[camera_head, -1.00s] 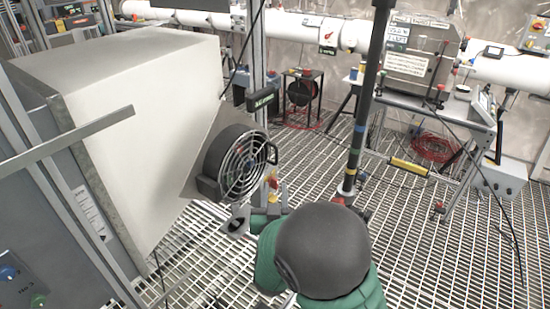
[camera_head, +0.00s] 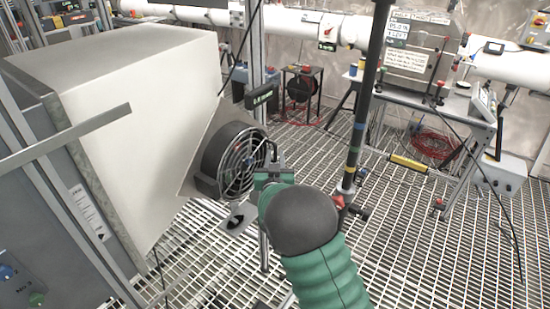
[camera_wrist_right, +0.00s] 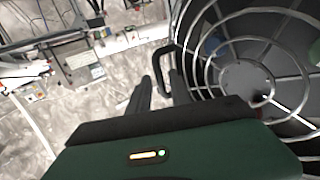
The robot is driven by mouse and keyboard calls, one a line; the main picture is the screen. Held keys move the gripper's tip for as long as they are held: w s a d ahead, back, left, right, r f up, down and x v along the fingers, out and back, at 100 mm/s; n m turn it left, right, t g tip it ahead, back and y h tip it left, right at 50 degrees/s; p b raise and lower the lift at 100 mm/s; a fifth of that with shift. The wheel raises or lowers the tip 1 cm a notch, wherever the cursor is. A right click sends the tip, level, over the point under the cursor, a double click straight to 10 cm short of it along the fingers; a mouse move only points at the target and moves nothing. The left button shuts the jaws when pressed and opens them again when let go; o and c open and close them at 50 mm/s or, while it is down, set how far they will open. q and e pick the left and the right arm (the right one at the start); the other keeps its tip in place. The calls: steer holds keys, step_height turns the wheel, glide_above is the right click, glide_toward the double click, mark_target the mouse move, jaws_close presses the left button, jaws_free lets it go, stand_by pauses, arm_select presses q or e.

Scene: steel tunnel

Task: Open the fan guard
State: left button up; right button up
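The fan guard (camera_head: 240,166) is a round grille of metal rings on a dark fan housing (camera_head: 212,155), fixed to the side of a large pale box. It looks closed against the housing. Its dark handle (camera_wrist_right: 160,62) stands at the rim, on the side toward my right gripper. My right gripper (camera_head: 268,160) is at that rim. In the right wrist view its two fingers (camera_wrist_right: 161,80) are apart, with the handle just ahead of and partly between the tips. Contact cannot be told. My left gripper is not in view.
The pale box (camera_head: 140,100) fills the left, with a metal frame post in front. A dark upright pole (camera_head: 358,140) with coloured bands stands right of my right arm. A workbench (camera_head: 430,105) is at the back right. The grated floor between is mostly open.

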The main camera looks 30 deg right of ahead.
jaws_close()
stand_by(1.2)
